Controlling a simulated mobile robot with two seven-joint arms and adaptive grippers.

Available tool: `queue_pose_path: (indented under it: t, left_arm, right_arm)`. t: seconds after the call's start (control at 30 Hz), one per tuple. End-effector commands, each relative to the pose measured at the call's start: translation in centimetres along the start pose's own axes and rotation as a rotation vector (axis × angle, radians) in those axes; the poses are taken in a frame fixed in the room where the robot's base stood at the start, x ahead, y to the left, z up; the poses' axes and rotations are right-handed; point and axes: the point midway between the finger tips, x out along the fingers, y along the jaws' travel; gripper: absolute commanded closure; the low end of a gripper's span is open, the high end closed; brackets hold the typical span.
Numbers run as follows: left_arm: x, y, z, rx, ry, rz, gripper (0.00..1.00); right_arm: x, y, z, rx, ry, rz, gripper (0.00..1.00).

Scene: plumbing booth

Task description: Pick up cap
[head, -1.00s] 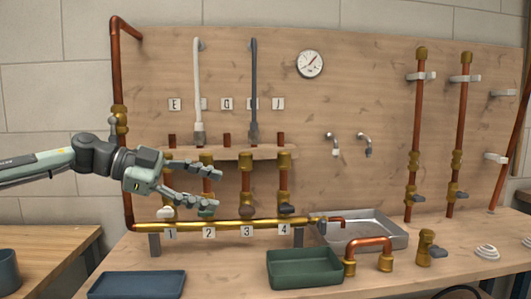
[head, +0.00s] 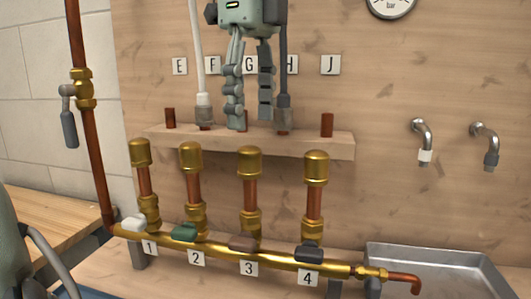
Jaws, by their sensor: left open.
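Brass caps sit on top of the upright copper stubs above the brass manifold (head: 225,250): one over label 1 (head: 140,151), one over label 2 (head: 190,158), one over label 3 (head: 247,162) and one over label 4 (head: 316,168). The frames do not show which one is meant. My left gripper (head: 251,116) points down at the top middle, with its fingers apart and no cap between them. Its fingertips are just above the wooden shelf (head: 320,147), in front of label G and between the two hoses. My right gripper is out of view.
A white hose (head: 197,50) and a dark grey hose (head: 283,65) hang on either side of my left gripper. Copper stubs (head: 327,124) stand on the shelf. A metal tray (head: 430,255) and two wall taps (head: 422,135) are on the right.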

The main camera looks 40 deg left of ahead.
Motion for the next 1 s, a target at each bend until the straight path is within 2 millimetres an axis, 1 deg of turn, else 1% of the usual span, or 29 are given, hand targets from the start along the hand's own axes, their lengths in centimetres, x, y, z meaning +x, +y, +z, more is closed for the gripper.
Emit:
queue_pose_path:
  t: [0.03,0.1,0.27,0.4,0.5,0.57,0.73,0.77,0.87,1.0]
  left_arm:
    - [0.7,0.0,0.0,0.002,0.001,0.002,0.42]
    - [1.5,0.0,0.0,0.003,0.002,0.002,0.42]
    - [3.6,0.0,0.0,0.005,0.004,0.005,0.42]
    - [5.6,-0.1,0.0,0.002,0.003,0.003,0.42]
    - [6.5,-0.1,0.0,0.002,0.003,0.001,0.42]
    - [6.7,-0.1,0.0,0.001,0.003,-0.001,0.42]
    - [6.7,-0.1,0.0,0.000,0.002,-0.001,0.42]
    - [6.7,-0.1,0.0,0.000,0.002,-0.001,0.44]
    - [6.7,-0.1,0.0,0.001,0.002,-0.001,0.56]
    - [6.7,-0.1,0.0,0.001,0.002,-0.001,0.73]
  right_arm:
    - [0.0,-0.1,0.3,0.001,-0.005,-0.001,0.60]
    - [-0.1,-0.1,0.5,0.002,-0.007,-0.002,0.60]
    - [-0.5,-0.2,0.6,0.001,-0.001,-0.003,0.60]
    - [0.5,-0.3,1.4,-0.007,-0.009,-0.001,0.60]
    - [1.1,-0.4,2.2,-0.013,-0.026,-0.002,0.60]
    - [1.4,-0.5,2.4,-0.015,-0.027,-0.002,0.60]
    - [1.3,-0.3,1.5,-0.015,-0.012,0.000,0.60]
    - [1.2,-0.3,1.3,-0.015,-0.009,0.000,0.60]
    - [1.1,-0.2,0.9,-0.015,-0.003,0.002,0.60]
    - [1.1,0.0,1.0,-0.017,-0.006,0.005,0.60]
